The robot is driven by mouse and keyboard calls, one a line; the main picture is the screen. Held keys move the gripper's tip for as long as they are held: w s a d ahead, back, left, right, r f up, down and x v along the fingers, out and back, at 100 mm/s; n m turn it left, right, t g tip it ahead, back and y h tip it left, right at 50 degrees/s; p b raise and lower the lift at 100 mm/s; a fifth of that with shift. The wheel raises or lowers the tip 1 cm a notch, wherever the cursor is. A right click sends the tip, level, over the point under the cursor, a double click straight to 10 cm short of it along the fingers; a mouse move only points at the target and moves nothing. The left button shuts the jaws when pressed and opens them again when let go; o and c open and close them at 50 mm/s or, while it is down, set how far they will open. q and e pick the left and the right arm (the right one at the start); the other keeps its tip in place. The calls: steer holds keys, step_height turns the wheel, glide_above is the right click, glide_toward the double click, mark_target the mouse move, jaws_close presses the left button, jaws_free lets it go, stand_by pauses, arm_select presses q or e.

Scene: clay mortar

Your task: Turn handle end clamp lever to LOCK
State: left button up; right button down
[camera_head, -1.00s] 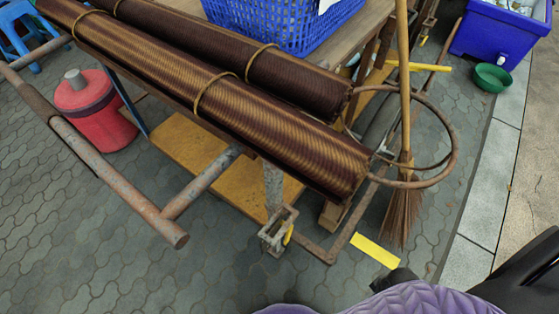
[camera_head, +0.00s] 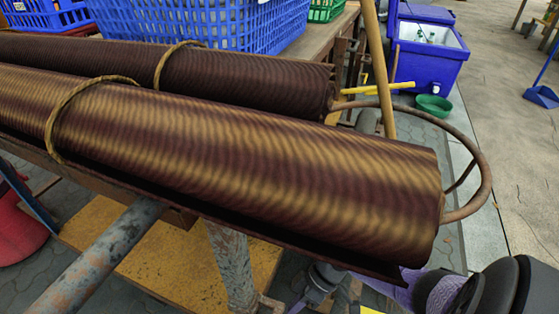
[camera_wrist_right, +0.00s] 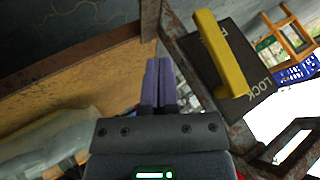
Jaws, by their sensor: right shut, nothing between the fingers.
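The yellow clamp lever (camera_wrist_right: 222,58) shows in the right wrist view, upper right of centre. It lies over a dark plate (camera_wrist_right: 258,62) with the white word LOCK near its right edge; other lettering is partly covered by the lever. My right gripper (camera_wrist_right: 158,64) is shut and empty, its two purple fingers side by side. It is left of the lever and apart from it in the picture. My left gripper is not in view.
Two large brown ribbed rolls (camera_head: 240,165) block much of the head view. A rusty frame bar (camera_wrist_right: 95,52) and upright stand close around my right gripper. A blue basket (camera_head: 225,25) sits behind the rolls. A curved pipe (camera_head: 484,180) juts out at right.

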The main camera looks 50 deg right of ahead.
steer(key=a, duration=0.1)
steer(key=a+f, duration=0.1)
steer(key=a, duration=0.2)
steer(key=shift+s+f+b, duration=0.3)
steer(key=shift+b, duration=0.05)
steer(key=shift+s+a+r, duration=0.1)
steer(key=shift+s+a, duration=0.15)
steer(key=shift+a, duration=0.4)
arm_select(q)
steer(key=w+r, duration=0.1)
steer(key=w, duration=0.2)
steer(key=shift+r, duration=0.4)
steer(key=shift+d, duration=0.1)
